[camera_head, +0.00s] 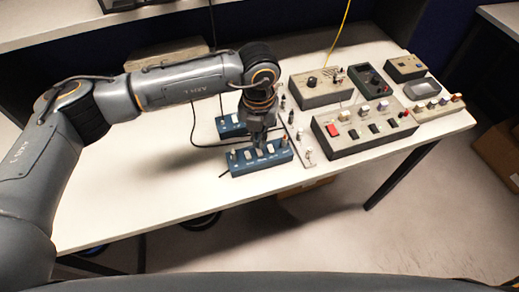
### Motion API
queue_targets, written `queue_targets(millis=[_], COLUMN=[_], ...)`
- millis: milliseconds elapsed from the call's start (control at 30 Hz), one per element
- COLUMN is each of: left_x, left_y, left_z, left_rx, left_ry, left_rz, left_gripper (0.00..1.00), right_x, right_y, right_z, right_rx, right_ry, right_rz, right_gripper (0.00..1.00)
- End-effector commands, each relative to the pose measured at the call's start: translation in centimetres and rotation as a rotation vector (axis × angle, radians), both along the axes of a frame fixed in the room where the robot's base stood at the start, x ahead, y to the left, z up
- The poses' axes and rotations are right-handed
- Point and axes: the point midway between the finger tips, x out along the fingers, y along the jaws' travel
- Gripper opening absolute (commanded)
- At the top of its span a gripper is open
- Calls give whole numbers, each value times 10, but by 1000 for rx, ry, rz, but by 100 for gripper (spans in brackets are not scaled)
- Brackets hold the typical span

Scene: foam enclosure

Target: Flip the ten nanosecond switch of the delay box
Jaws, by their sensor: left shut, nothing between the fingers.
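A blue box with a row of small light switches (243,168) lies near the front edge of the white table. A second, smaller blue box (229,130) lies behind it, partly covered by my arm. I cannot read the labels, so I cannot tell which box is the delay box or which switch is the ten nanosecond one. My left gripper (258,145) points down over the front blue box, shut and empty, with its tips at or just above the switches. Whether it touches one is unclear. My right gripper is not in view.
Right of the front box stands a narrow panel (299,139) with knobs. Further right are a large grey box (345,143) with a red button, a beige box (308,94) and other devices. Dark cables run behind the blue boxes. The table's left part (120,190) is clear.

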Motion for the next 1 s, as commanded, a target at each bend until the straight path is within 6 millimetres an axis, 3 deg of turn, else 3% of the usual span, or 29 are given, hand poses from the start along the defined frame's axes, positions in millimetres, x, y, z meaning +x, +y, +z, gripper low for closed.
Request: queue_targets(millis=[1000], left_x=[0], left_y=[0], left_z=[-16], left_rx=[0], left_ry=[0], left_rz=[0], left_gripper=[0], right_x=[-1], right_y=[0], right_z=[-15], right_rx=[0], right_ry=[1], right_rz=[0], right_gripper=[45])
